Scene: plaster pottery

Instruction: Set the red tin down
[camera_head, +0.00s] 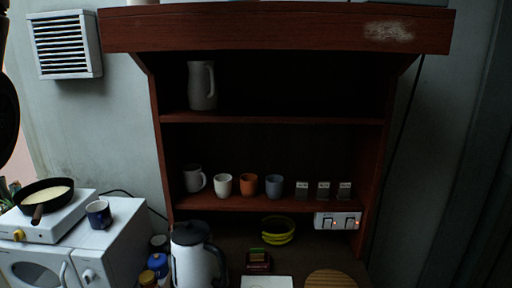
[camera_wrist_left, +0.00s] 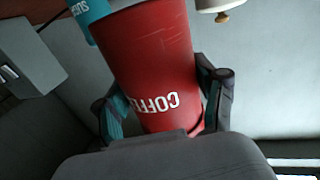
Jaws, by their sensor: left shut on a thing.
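The red tin (camera_wrist_left: 150,58), with white lettering reading COFFEE upside down in the picture, fills the middle of the left wrist view. My left gripper (camera_wrist_left: 160,92) is shut on it, with one finger on each side of the tin. I cannot make out the tin or either gripper in the head view.
A teal tin (camera_wrist_left: 90,10) is close beside the red tin. A white thing with a wooden knob (camera_wrist_left: 222,17) is at upper right. The head view shows a shelf with cups (camera_head: 248,185), a kettle (camera_head: 195,262), a round wooden board (camera_head: 331,279) and a pan (camera_head: 45,192).

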